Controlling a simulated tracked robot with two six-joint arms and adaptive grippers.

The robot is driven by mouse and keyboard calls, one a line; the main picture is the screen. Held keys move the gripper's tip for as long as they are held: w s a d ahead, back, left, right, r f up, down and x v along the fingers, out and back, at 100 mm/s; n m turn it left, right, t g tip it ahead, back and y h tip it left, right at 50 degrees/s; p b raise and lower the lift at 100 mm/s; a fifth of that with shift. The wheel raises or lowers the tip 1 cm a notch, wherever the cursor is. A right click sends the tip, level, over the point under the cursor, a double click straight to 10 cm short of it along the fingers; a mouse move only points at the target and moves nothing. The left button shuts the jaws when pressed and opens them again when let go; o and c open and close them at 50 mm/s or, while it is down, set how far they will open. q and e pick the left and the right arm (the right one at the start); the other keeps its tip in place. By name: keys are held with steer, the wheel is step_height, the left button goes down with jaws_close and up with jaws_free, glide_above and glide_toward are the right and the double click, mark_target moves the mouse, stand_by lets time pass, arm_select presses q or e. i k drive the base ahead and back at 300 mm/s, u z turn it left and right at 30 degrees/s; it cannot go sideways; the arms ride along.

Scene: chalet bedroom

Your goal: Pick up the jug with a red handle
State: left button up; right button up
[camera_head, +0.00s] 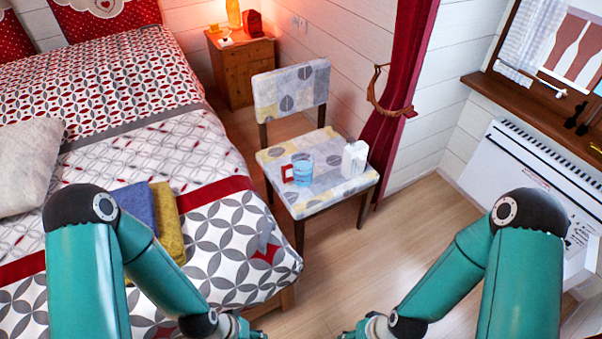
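The jug (303,170) is a clear bluish vessel with a red handle (287,174) on its left side. It stands upright on the patterned seat of a chair (326,192), left of a small white carton-like object (354,158). My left arm comes in from the lower left and my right arm from the lower right. Both reach toward the bottom middle, well short of the chair. The fingers of both grippers are cut off by the bottom edge, so neither grip shows.
A bed (248,210) fills the left, with folded blue (137,203) and yellow (168,225) cloths near its edge. A wooden nightstand (243,72) stands behind the chair. A red curtain (400,80) hangs right of it. Bare floor (340,270) lies in front.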

mark_target(302, 164)
steer(key=z, duration=0.65)
steer(key=k, duration=0.6)
steer(key=z, duration=0.85)
steer(key=k, duration=0.7)
steer(key=z, duration=0.6)
steer(key=i, duration=0.95)
steer(key=u, duration=0.85)
steer(key=i, duration=1.45)
steer(key=u, duration=0.9)
steer(key=i, duration=0.75)
steer(key=u, duration=0.3)
steer(key=k, duration=0.9)
steer(key=u, duration=0.2)
steer(key=i, duration=0.55)
steer(key=z, duration=0.05)
